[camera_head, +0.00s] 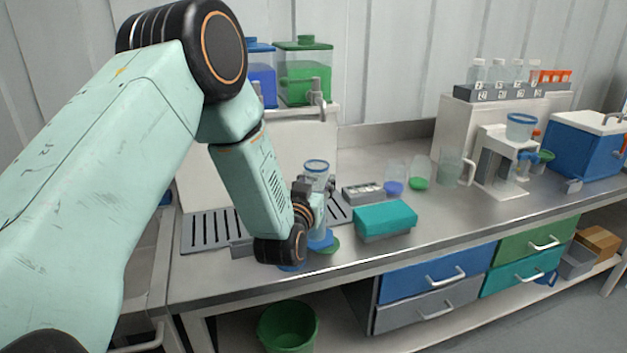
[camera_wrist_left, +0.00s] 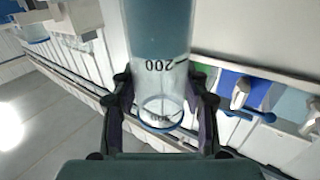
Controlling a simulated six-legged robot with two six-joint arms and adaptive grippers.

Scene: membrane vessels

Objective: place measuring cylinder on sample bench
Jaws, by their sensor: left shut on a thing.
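The measuring cylinder (camera_head: 316,168) is clear with a blue rim, and shows upright in the head view in front of the white dispenser stand. My left gripper (camera_head: 318,188) is shut around it. In the left wrist view the cylinder (camera_wrist_left: 158,60), with a "200" mark and bluish contents, sits between the fingers of my left gripper (camera_wrist_left: 162,90). The sample bench (camera_head: 465,205) is a long grey metal top under it. A blue disc (camera_head: 320,241) shows below the cylinder; I cannot tell whether the cylinder touches the bench. My right gripper is not in view.
A teal box (camera_head: 385,218) and a small grey rack (camera_head: 362,193) stand right of the cylinder. A slotted drain tray (camera_head: 208,232) lies left. Several beakers (camera_head: 419,172) stand further right. A green disc (camera_head: 331,246) lies near the front edge. Bench right of the teal box is clear.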

